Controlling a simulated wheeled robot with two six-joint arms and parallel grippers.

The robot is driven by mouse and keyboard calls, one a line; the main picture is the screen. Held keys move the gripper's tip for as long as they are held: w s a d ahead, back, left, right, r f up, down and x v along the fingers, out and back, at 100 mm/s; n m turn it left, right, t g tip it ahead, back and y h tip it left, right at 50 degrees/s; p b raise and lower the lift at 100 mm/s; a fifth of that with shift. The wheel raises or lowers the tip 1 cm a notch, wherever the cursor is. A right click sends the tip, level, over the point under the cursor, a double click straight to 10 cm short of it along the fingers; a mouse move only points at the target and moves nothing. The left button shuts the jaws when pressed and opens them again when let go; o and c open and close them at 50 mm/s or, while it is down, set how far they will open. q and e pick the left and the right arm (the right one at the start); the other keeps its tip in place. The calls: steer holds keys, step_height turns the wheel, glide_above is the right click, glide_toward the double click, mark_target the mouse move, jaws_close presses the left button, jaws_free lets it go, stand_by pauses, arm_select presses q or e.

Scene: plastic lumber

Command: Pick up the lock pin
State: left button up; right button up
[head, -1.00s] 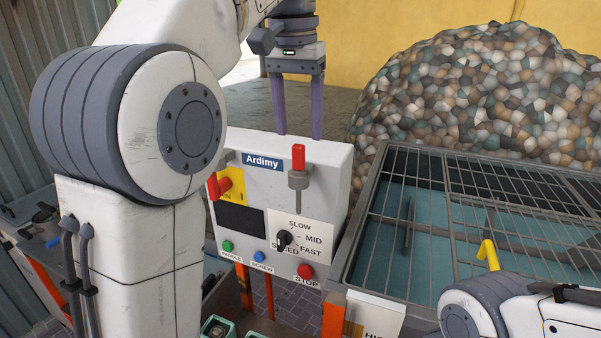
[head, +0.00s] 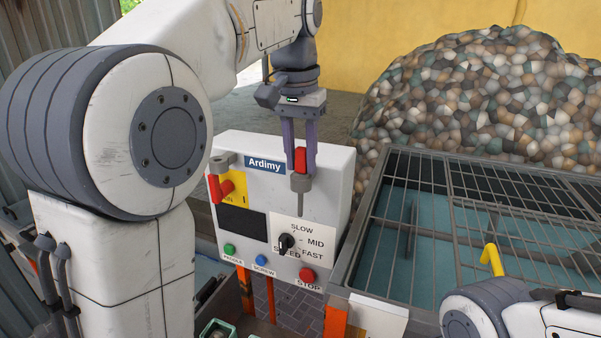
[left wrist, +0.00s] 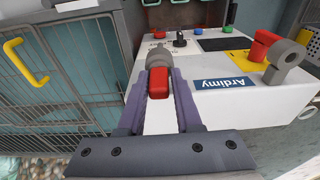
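The lock pin (head: 300,160) has a red handle and stands upright in a grey bracket (head: 301,184) on the front of the white Ardimy control box (head: 337,185). My left gripper (head: 300,168) reaches down from above, its two purple fingers on either side of the red handle. The fingers appear closed against it. In the left wrist view the red handle of the lock pin (left wrist: 158,83) sits between the fingertips, with the grey bracket (left wrist: 157,58) just beyond. My right gripper is out of view.
A red switch handle (head: 226,188), speed knob (head: 285,242) and red stop button (head: 307,275) sit on the box. A barred grating (head: 430,232) with a yellow handle (head: 491,259) is at right. A pile of multicoloured pieces (head: 480,100) stands behind.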

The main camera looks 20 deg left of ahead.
arm_select(q)
jaws_close()
